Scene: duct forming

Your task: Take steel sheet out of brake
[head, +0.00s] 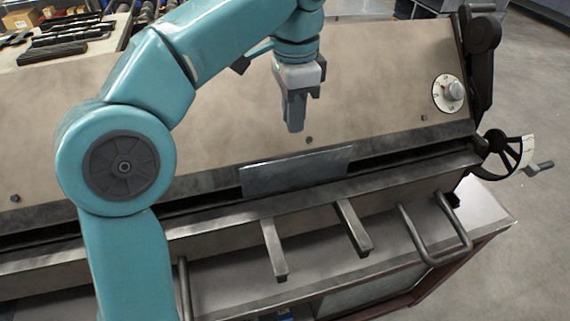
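The steel sheet (297,172) is a small grey rectangle in the brake (385,75). It stands tilted in the long slot at the front of the brake, with its lower edge by the front bar. My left gripper (294,128) hangs above the sheet with its fingers pointing down, apart from it in the picture. The fingers overlap from this angle, so I cannot tell whether they are open or shut. They hold nothing that I can see. My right gripper does not show.
A dial (448,92) and a handwheel (505,150) are at the brake's right end. Bar handles (352,228) stick out at the front. Dark tooling (60,45) lies on a surface at the upper left. Open floor (535,250) is on the right.

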